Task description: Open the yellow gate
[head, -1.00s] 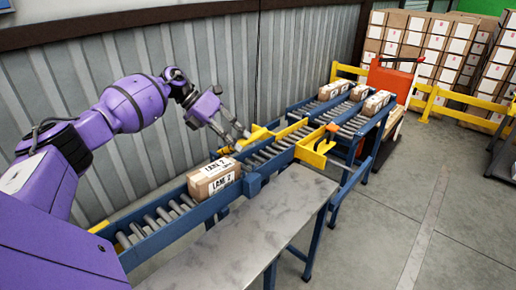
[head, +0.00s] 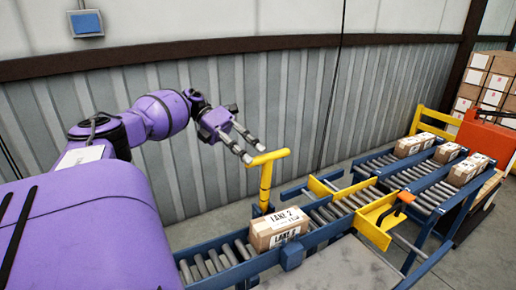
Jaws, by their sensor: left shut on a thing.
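The yellow gate (head: 265,184) stands upright as a T-shaped post with a crossbar at its top, beside the far rail of the near roller conveyor. My left gripper (head: 248,152) reaches in from the left at the crossbar's left end, its two grey fingers shut on the gate. The exact contact at the fingertips is small and hard to make out. A carton marked LANE 2 (head: 280,228) sits on the rollers just in front of the gate post. My right gripper is not in view.
Farther along the conveyor are a yellow cross frame (head: 323,188) and a yellow plate (head: 374,222) with an orange handle (head: 405,197). Several cartons sit on the far lanes, one of them here (head: 414,144). A corrugated wall (head: 300,110) stands close behind. A grey table (head: 335,270) is in front.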

